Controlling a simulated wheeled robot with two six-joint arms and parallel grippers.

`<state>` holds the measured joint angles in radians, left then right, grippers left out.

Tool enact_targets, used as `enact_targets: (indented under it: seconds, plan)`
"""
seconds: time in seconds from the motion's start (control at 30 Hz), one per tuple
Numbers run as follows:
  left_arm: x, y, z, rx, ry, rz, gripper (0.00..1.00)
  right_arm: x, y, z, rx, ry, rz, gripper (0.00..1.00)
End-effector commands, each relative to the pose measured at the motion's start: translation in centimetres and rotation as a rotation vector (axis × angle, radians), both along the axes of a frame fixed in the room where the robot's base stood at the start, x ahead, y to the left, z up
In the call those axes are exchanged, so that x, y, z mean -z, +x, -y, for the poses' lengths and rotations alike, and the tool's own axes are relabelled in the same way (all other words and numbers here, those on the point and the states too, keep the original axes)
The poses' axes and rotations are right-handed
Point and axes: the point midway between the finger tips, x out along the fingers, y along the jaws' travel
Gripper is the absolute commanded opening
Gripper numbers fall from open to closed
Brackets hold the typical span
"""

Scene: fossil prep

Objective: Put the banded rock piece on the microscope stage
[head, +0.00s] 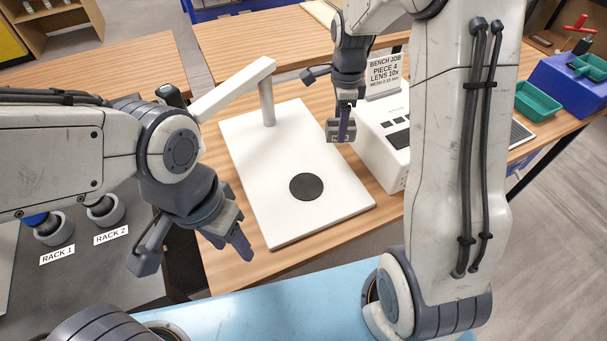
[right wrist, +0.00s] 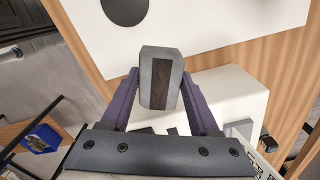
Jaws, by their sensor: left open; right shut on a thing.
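The banded rock piece (right wrist: 160,66) is a grey block with a dark brown band down its face. My right gripper (head: 342,127) is shut on it and holds it in the air, near the right edge of the microscope's white base (head: 255,165). The piece also shows in the head view (head: 333,130). The microscope stage (head: 306,187) is a black round disc on that base, bare, to the lower left of the piece. Its edge also shows at the top of the right wrist view (right wrist: 125,8). My left gripper (head: 230,240) is open and empty, left of the base's front.
The microscope's post and arm (head: 235,90) rise at the back of the base. A white box with dark keys (head: 385,150) stands right of the base, with a "BENCH JOB PIECE 4 LENS 10x" sign (head: 384,72) behind. Rack cups (head: 105,210) are at left; green trays (head: 536,100) at far right.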

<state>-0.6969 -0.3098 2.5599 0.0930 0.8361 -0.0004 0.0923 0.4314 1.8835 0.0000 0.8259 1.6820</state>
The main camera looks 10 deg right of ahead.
Motion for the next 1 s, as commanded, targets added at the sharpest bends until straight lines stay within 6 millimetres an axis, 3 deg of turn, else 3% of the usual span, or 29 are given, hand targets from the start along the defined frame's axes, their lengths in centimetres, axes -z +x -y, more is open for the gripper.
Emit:
enact_targets:
  seconds: [0.3,0.5,0.67,1.0]
  plan:
    - [-1.7,0.0,0.0,0.000,0.000,0.000,0.50,3.8,-3.5,-6.1,-0.005,0.000,-0.006,0.00]
    - [-2.4,0.0,0.0,-0.001,0.000,0.000,0.50,6.0,-5.0,-9.1,-0.006,0.000,-0.003,0.00]
    - [-2.5,0.0,0.0,-0.001,0.000,0.000,0.50,6.8,-5.3,-9.9,-0.004,0.000,-0.001,0.00]
    - [-3.4,0.0,0.0,-0.002,0.000,0.000,0.50,10.6,-5.3,-9.9,-0.003,0.000,-0.001,0.00]
